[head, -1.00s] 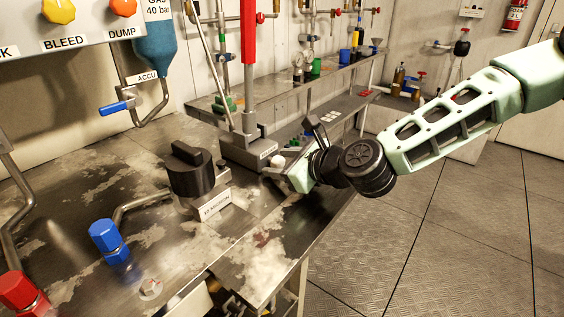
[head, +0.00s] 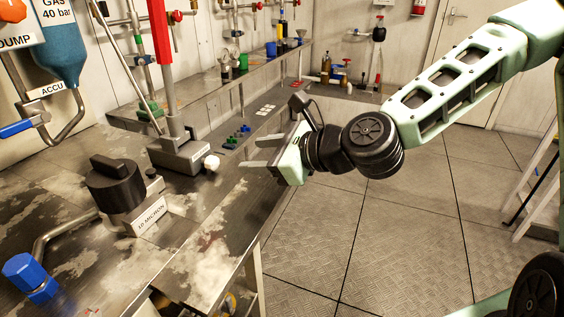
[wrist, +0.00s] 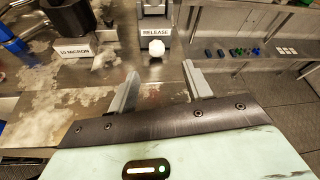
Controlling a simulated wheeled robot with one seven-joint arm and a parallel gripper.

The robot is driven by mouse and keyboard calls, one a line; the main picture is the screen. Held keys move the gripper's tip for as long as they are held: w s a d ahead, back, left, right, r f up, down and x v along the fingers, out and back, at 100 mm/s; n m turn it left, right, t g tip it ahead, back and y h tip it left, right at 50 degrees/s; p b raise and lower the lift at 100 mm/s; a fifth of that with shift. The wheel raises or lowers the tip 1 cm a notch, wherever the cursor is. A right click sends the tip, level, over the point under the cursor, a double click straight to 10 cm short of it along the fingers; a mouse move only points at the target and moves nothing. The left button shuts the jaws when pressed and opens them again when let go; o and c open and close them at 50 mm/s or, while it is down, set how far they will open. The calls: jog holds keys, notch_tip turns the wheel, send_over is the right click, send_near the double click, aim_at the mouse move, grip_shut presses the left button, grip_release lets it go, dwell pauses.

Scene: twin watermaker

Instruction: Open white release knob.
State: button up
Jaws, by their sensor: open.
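The white release knob (head: 212,162) is a small white ball at the front of the grey block (head: 180,152) that carries the red lever. In the wrist view the knob (wrist: 157,47) sits just below a label reading RELEASE (wrist: 155,32), beyond the fingertips and between their lines. My gripper (head: 259,154) is open and empty, its two grey fingers pointing left toward the knob with a gap between. In the wrist view both fingers (wrist: 160,76) are spread apart and do not touch the knob.
A black filter housing (head: 115,186) labelled 10 MICRON and a blue fitting (head: 30,277) stand on the stained bench (head: 205,250). The red lever (head: 160,45) rises above the block. Small blue and green parts (wrist: 232,51) lie to the right. Open floor lies right of the bench.

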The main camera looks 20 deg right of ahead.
jog(key=b, duration=0.1)
jog(key=d+b, duration=0.1)
jog(key=b, duration=0.1)
jog(key=shift+s+b, duration=0.25)
jog(key=shift+b, duration=0.05)
jog(key=s+b, duration=0.1)
jog(key=b, duration=0.2)
jog(key=shift+s+d+f, duration=0.15)
jog(key=shift+s+f, duration=0.05)
jog(key=shift+s+d+r, duration=0.5)
jog(key=shift+s+r, duration=0.05)
jog(key=shift+r, duration=0.1)
jog(key=shift+s+d+r, duration=0.25)
jog(key=shift+s+d, duration=0.15)
jog(key=shift+s, duration=0.1)
jog(key=shift+f, duration=0.1)
